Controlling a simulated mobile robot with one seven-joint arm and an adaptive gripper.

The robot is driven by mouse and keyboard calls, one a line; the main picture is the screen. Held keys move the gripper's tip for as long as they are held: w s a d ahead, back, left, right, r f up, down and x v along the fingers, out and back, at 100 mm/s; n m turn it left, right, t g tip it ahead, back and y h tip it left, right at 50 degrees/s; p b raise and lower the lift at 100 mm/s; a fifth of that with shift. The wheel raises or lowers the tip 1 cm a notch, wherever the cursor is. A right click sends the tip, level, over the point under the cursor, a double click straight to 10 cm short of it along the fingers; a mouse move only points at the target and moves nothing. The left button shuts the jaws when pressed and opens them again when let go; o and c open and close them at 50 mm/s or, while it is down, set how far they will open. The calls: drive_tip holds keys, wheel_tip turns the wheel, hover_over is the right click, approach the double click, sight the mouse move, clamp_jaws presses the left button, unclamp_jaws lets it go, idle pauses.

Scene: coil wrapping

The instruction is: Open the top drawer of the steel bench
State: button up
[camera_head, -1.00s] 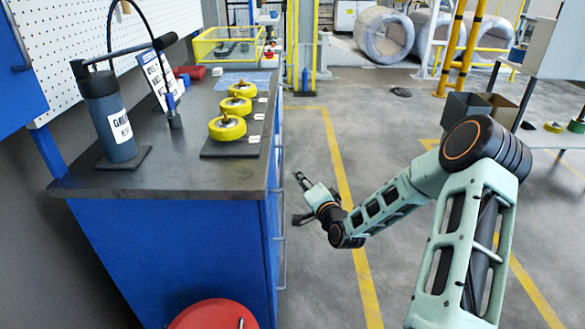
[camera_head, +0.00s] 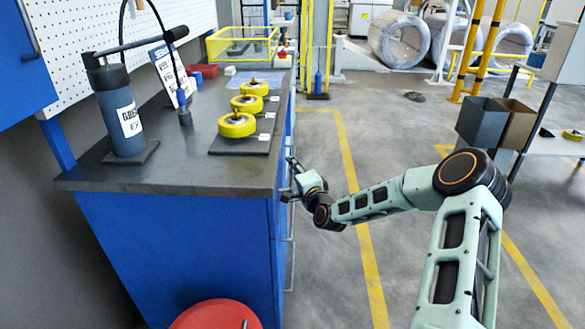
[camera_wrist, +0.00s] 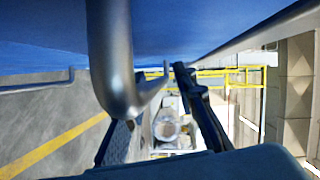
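The steel bench (camera_head: 170,245) is blue with a dark worktop and stands left of my arm in the head view. Its drawer side faces right and shows almost edge-on. In the wrist view, a grey bar handle (camera_wrist: 112,50) on the blue front (camera_wrist: 200,28) is large and close. My gripper (camera_head: 289,180) is beside the bench's right side, just below the worktop edge. In the wrist view my gripper (camera_wrist: 155,103) has its two fingers apart around the handle's near end. Contact cannot be told. The top drawer looks shut, though its front is mostly hidden.
A lower handle (camera_head: 291,262) sticks out below my gripper. A red stool (camera_head: 215,315) stands in front.

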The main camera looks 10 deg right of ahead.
drive_tip(key=shift+w+a, duration=0.1)
drive_tip(key=shift+w, duration=0.3)
clamp_jaws()
